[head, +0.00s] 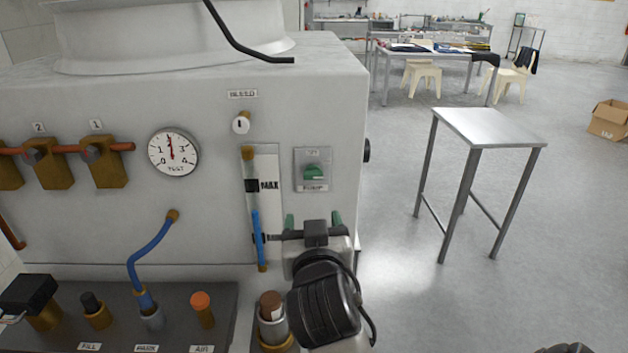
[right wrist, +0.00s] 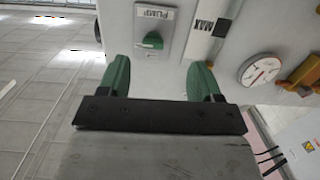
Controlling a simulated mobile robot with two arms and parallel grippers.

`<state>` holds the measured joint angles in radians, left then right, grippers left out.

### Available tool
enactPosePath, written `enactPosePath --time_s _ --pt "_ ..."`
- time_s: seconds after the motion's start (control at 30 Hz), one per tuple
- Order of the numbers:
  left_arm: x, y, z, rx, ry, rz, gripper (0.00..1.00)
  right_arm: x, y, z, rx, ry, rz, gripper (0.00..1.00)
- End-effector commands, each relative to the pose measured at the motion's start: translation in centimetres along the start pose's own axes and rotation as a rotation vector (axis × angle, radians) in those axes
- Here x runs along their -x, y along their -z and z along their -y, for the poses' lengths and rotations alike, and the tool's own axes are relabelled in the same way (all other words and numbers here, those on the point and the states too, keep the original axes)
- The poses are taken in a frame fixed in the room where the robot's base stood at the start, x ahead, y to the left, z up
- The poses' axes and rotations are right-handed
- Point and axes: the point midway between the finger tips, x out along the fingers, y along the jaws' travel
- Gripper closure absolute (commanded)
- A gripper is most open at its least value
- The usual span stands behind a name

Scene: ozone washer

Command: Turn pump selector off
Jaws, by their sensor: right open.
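The pump selector (head: 313,172) is a green knob on a small grey plate labelled PUMP, on the front face of the white machine. Its setting is too small to read. My right gripper (head: 312,219) is open and empty, just below the plate in the head view, with its two green fingers apart and pointing at the panel. In the right wrist view the selector (right wrist: 152,40) shows beyond and between the open fingers of the right gripper (right wrist: 160,75), apart from them. My left gripper is not in view.
A sight tube with a MAX mark (head: 264,185) and a pressure gauge (head: 173,153) are left of the selector. A ledge with fittings and a blue hose (head: 150,250) runs along the bottom. A metal table (head: 490,126) stands right, with open floor around it.

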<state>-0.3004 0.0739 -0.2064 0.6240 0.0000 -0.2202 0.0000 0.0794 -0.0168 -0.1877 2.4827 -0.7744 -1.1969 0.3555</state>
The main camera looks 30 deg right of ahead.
Motion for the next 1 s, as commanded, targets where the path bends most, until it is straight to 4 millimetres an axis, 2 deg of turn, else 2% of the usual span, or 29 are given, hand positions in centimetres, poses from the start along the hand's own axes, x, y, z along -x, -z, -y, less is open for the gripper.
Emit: enactPosePath --time_s 0.07,0.17,0.5,0.7,1.0 --pt "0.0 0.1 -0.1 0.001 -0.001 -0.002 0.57 0.1 1.7 -0.5 -0.03 -0.023 -0.047 0.35" --pt "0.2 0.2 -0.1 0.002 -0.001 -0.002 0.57 -0.5 2.3 -0.7 -0.038 -0.032 -0.063 0.35" --pt "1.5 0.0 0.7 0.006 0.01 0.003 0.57 -6.6 2.6 -0.9 -0.033 -0.032 -0.06 0.35" --pt "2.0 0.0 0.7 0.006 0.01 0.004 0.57 -9.4 2.7 -1.0 -0.033 -0.031 -0.059 0.35" --pt "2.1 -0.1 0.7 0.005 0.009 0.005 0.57 -10.4 2.6 -1.0 -0.037 -0.029 -0.058 0.35"
